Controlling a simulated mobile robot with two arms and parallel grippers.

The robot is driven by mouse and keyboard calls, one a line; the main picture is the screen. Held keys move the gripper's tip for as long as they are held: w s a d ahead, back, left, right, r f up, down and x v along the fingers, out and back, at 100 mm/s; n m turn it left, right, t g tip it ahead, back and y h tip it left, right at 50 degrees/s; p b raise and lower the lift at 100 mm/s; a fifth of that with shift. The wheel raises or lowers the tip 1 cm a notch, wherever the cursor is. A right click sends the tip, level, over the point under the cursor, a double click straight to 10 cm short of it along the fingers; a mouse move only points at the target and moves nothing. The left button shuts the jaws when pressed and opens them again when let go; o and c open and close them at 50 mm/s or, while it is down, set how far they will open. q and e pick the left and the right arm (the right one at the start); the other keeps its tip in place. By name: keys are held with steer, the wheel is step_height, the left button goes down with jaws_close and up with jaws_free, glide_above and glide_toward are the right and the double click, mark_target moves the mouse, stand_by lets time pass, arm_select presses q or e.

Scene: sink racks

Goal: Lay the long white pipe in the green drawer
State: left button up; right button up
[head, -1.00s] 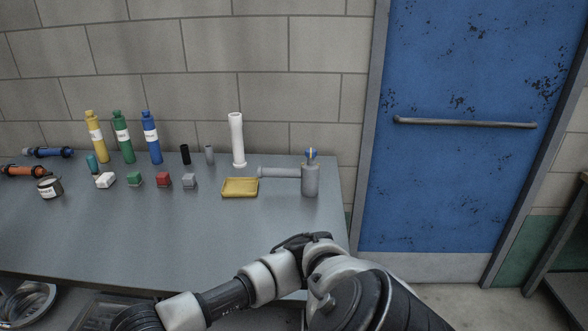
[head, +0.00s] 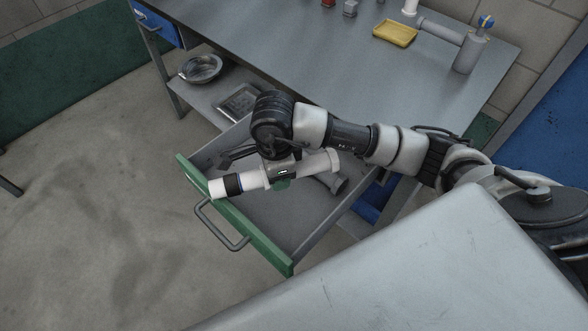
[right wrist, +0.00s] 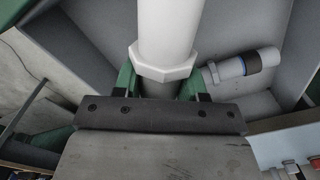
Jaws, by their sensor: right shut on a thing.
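The green-fronted drawer (head: 240,225) stands pulled out below the bench, its grey interior open. My right arm reaches in from the right, and my right gripper (head: 280,178) is over the drawer. In the right wrist view its green fingers (right wrist: 162,86) are shut on a white pipe (right wrist: 170,30) beside its octagonal collar. A white pipe end with a flange (head: 320,163) shows at the gripper in the head view, above the drawer floor. Its other end and any contact with the drawer are unclear. My left gripper is not in view.
A white tubular part with black band and blue ring (head: 250,179) runs towards the drawer front; whether it is separate is unclear. A grey pipe end (head: 338,184) is in the drawer. A metal bowl (head: 201,68) sits on the lower shelf, a yellow tray (head: 395,33) on the bench.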

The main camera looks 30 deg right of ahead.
mark_target(260, 169)
steer(key=m, duration=0.2)
steer(key=w+a+m, duration=0.1)
steer(key=m, duration=0.3)
steer(key=shift+w+a+f+b, duration=0.1)
steer(key=shift+w+a+b, duration=0.1)
steer(key=shift+w+b, duration=0.15)
steer(key=m, duration=0.2)
steer(key=w+a+m, duration=0.1)
steer(key=m, duration=0.2)
steer(key=shift+w+a+m, duration=0.1)
steer(key=shift+w+m, duration=0.1)
steer(key=shift+m, duration=0.1)
steer(key=shift+f, duration=0.4)
step_height(260, 169, down, 9)
steer(key=shift+f, duration=0.1)
steer(key=shift+f, duration=0.1)
steer(key=o, duration=1.1)
step_height(260, 169, up, 12)
steer(key=shift+r, duration=0.1)
